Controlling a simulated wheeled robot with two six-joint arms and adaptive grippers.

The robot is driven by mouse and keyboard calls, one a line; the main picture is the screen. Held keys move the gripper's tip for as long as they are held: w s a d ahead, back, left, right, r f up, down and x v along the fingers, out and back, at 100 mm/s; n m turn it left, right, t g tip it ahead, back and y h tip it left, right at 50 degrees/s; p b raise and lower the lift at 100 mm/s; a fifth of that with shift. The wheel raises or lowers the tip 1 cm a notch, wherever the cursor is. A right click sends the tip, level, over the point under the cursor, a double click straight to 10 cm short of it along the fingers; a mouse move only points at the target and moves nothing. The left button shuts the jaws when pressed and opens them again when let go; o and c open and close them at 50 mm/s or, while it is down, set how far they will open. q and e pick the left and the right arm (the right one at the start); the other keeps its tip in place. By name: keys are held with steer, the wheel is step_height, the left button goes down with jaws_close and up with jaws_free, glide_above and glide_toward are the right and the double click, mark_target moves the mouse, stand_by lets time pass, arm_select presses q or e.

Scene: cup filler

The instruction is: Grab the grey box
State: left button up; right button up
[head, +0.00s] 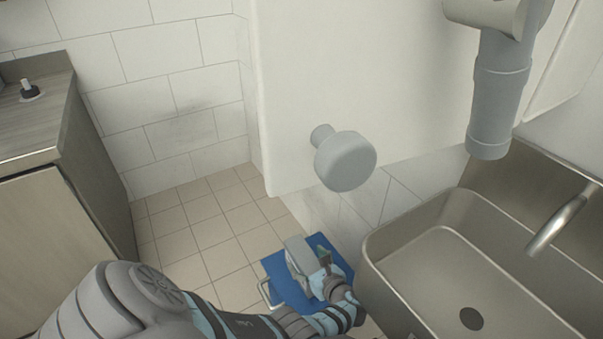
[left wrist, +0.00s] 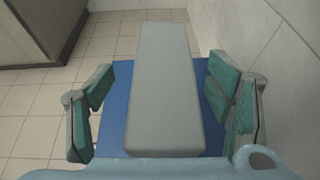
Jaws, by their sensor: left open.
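The grey box (left wrist: 164,85) is long and rectangular and fills the middle of the left wrist view. It lies on a blue surface (left wrist: 122,90), and in the head view part of the box (head: 297,254) shows beside my gripper. My left gripper (left wrist: 160,108) is open, with one green-padded finger on each side of the box. Gaps show between both fingers and the box. In the head view my left gripper (head: 325,275) is low, over the blue surface (head: 285,289), and hides part of the box. My right gripper is not in view.
A metal sink (head: 440,260) with a tap (head: 560,225) stands at the right, close to the left gripper. A white panel with a grey round knob (head: 346,161) is above. A wooden cabinet (head: 50,220) stands at the left. The tiled floor (head: 205,235) between is clear.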

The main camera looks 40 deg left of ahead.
mark_target(306, 259)
arm_select(q)
steer(key=shift+w+a+f+b, duration=0.25)
steer(key=shift+w+a+f, duration=0.15)
steer(key=shift+a, duration=0.15)
steer(key=shift+w+a+f+b, duration=0.25)
steer(key=shift+a+f, duration=0.15)
steer(key=shift+a, duration=0.1)
steer(key=shift+w+a, duration=0.1)
steer(key=shift+r, duration=0.15)
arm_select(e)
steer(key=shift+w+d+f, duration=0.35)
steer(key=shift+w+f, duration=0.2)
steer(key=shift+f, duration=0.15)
arm_select(q)
steer(key=shift+s+a, duration=0.1)
steer(key=shift+s, duration=0.1)
steer(key=c, duration=1.4)
steer(key=shift+r, duration=0.1)
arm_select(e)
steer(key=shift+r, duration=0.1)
